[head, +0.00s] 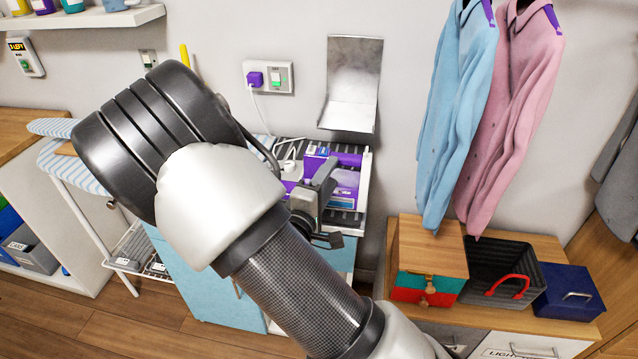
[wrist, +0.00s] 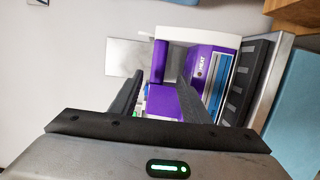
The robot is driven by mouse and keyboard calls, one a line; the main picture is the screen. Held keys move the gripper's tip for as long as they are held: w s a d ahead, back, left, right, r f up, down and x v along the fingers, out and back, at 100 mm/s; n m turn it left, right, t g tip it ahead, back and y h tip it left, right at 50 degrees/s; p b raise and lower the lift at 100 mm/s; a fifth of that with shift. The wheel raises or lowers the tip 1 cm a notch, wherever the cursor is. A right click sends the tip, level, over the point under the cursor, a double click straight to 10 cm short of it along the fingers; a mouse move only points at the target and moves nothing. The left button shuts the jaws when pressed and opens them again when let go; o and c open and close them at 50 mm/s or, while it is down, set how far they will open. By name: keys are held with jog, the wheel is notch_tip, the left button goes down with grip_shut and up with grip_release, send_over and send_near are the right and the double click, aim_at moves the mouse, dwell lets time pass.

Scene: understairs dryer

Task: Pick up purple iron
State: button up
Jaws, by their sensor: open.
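The purple iron (head: 345,184) sits on the dark ridged top of a light blue cabinet (head: 199,271). It is partly hidden behind my gripper and arm in the head view. In the wrist view the purple and white iron (wrist: 210,67) shows a "HEAT" marking and a blue strip. My gripper (head: 322,195) is open in front of it. In the wrist view its two dark fingers (wrist: 161,78) are apart, with purple parts visible between and beyond them. Whether the fingers touch anything cannot be told.
A metal plate (head: 354,83) is on the wall behind. An ironing board (head: 55,128) stands left. Blue (head: 462,100) and pink (head: 520,110) shirts hang right, above boxes on a wooden unit (head: 477,318).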

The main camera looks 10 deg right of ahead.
aim_at(339, 154)
jog(key=b+x, duration=0.1)
jog(key=x, duration=0.6)
jog(key=shift+w+r, duration=0.2)
jog(key=shift+c, duration=0.5)
grip_shut()
jog(key=shift+r, duration=0.25)
